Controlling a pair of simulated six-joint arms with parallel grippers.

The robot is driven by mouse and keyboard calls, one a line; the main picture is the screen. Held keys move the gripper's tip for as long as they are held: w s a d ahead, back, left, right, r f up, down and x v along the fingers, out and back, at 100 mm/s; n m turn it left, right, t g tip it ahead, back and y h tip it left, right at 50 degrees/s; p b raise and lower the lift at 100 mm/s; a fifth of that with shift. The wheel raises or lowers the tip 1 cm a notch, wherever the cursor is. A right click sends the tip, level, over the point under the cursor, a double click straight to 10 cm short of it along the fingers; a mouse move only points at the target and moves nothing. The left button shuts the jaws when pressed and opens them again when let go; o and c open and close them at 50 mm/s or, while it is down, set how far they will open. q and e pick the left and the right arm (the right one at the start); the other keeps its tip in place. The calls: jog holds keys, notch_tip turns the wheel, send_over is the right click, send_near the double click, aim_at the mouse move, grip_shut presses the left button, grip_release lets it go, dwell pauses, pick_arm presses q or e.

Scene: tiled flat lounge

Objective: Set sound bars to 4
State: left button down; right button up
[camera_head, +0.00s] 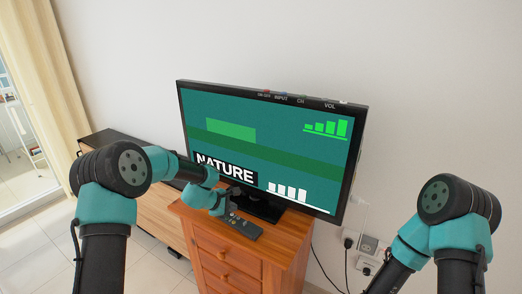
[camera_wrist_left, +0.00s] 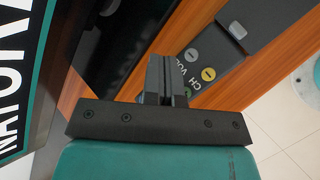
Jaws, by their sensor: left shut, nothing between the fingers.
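The TV (camera_head: 270,145) stands on a wooden cabinet and is on, showing the word NATURE. Several white bars (camera_head: 287,192) show low on its screen and several rising green bars (camera_head: 327,128) at upper right. A dark remote (camera_head: 245,228) lies on the cabinet top; the left wrist view shows part of it (camera_wrist_left: 230,62), with round yellow and grey buttons beside CH and VOL lettering. My left gripper (camera_head: 231,208) is shut and empty over the remote; its fingers (camera_wrist_left: 168,80) partly hide the button area. Whether they touch it I cannot tell. My right gripper is out of view.
The wooden cabinet (camera_head: 215,243) has drawers, and its top is narrow in front of the TV. Labels ON-OFF, INPUT, CH and VOL run along the TV's top edge (camera_head: 300,98). A low sideboard (camera_head: 150,205) stands at left; sockets and cables (camera_head: 368,245) are on the right wall.

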pick_arm(q)
notch_tip(320, 180, up, 6)
dwell(0.8)
dwell(0.5)
jog(key=y, duration=0.1)
send_near(232, 215)
jog(key=shift+w+a+f+g, duration=0.1)
jog(key=shift+a+f+g, duration=0.1)
jog(key=shift+a+f, duration=0.35)
jog(key=shift+w+a+f+g, duration=0.1)
jog(key=shift+a+f+g, duration=0.2)
jog(key=shift+f, duration=0.4)
jog(key=s+a+f+m+g+y, duration=0.1)
jog(key=s+f+m+g+y, duration=0.15)
jog(key=s+f+m, duration=1)
jog(key=s+d+f+m+g, duration=0.1)
jog(key=s+f, duration=0.3)
jog(key=s, duration=0.6)
jog(key=s+d+f+m, duration=0.1)
jog(key=s+f, duration=0.4)
jog(key=s, duration=0.5)
jog(key=shift+s+d+f+m+g, duration=0.2)
jog(key=shift+d+m+g, duration=0.15)
jog(key=shift+d, duration=0.2)
